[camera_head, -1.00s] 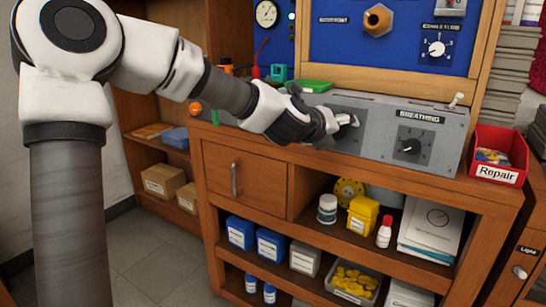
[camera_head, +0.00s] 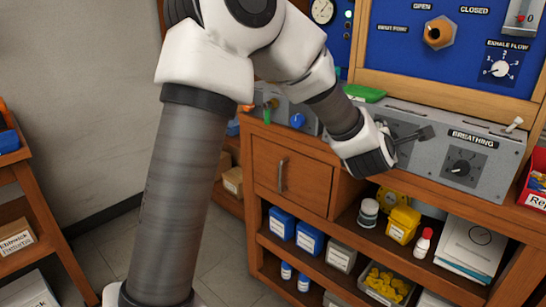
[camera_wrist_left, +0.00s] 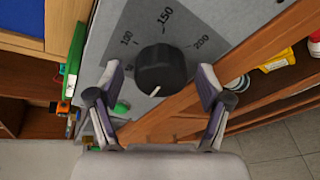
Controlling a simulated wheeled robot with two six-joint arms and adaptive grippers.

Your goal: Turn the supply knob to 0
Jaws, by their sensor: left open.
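A black round knob (camera_wrist_left: 160,70) with a white pointer mark sits on a grey panel, centred in the left wrist view. Numbers including 100, 150 and 200 run around its far side, and its pointer faces the bottom of that view, slightly left. No name label is readable there. My left gripper (camera_head: 414,138) is before the left part of the grey bench unit (camera_head: 487,184), and its arm and hand hide this knob in the head view. In the left wrist view the gripper (camera_wrist_left: 158,88) is open, one finger on each side of the knob. Any contact cannot be told.
The BREATHING knob (camera_head: 461,167) and a small toggle (camera_head: 514,124) are on the unit's right. A green object (camera_head: 364,93) lies on top at left. The shelves below hold a yellow container (camera_head: 403,224), a white-and-red bottle (camera_head: 423,242) and blue boxes (camera_head: 309,238).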

